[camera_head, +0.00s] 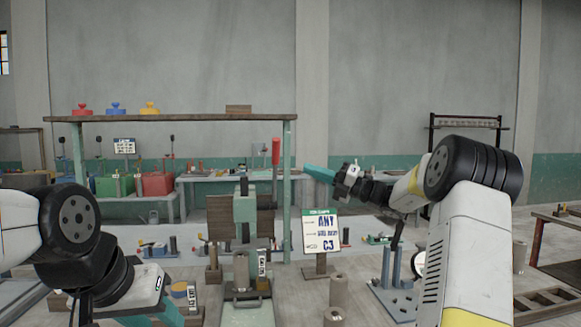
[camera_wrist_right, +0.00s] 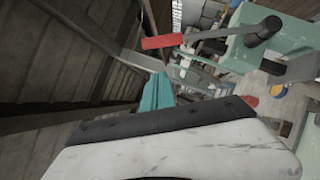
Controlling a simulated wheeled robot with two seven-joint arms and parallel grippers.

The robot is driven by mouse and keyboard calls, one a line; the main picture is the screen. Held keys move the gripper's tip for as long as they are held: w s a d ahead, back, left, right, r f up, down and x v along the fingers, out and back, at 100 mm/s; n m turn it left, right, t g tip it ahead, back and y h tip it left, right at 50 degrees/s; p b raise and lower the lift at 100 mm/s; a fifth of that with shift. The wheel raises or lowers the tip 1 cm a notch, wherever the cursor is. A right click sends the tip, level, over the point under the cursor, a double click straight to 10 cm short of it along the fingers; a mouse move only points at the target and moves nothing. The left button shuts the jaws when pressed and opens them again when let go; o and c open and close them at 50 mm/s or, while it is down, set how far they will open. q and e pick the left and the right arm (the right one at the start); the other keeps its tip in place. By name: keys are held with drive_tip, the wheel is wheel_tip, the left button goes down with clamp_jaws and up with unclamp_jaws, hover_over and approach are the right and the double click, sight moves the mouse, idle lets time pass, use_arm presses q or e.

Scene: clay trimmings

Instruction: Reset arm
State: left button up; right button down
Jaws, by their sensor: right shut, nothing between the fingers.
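My right arm reaches in from the right in the head view, raised above the workbench. Its teal gripper (camera_head: 320,173) points left, with the fingers shut and empty. The same teal fingers (camera_wrist_right: 157,92) show together in the right wrist view. They are near the red-handled lever (camera_head: 276,153) of a green press (camera_head: 245,208); the red handle (camera_wrist_right: 163,42) also shows in the wrist view, and I cannot tell the exact gap. My left arm is low at the left. A teal part of its gripper (camera_head: 165,318) shows at the bottom edge, but its fingertips are not clear.
A sign (camera_head: 321,232) reading "ANY" and "C3" stands right of the press. Brown cylinders (camera_head: 338,290) stand in front of it. A blue-grey stand (camera_head: 393,272) is below my right forearm. A shelf (camera_head: 180,117) with red, blue and yellow knobbed items is behind.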

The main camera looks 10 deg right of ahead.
drive_tip(key=s+a+f+n+g+h, duration=0.45)
drive_tip(key=s+a+n, duration=0.25)
drive_tip(key=s+n, duration=0.3)
drive_tip(key=s+a+f+n+g+h, duration=0.35)
drive_tip(key=s+a+f+n, duration=0.35)
drive_tip(key=s, duration=0.5)
drive_tip(key=s+d+f+n+t+h, duration=0.2)
drive_tip(key=s+d+n+h, duration=0.2)
drive_tip(key=s+n, duration=0.3)
drive_tip(key=s+d+f+n+t+h, duration=0.1)
drive_tip(key=s+d+f+n+h, duration=0.2)
drive_tip(key=s+n, duration=0.5)
drive_tip(key=d+n+h, duration=0.1)
drive_tip(key=d+n, duration=0.1)
drive_tip(key=n, duration=0.2)
drive_tip(key=shift+s+d+f+n+t+h, duration=0.25)
drive_tip(key=shift+d+n+t+h, duration=0.05)
drive_tip(key=shift+d+n+t, duration=0.1)
drive_tip(key=c, duration=2.1)
unclamp_jaws()
drive_tip(key=shift+a, duration=0.1)
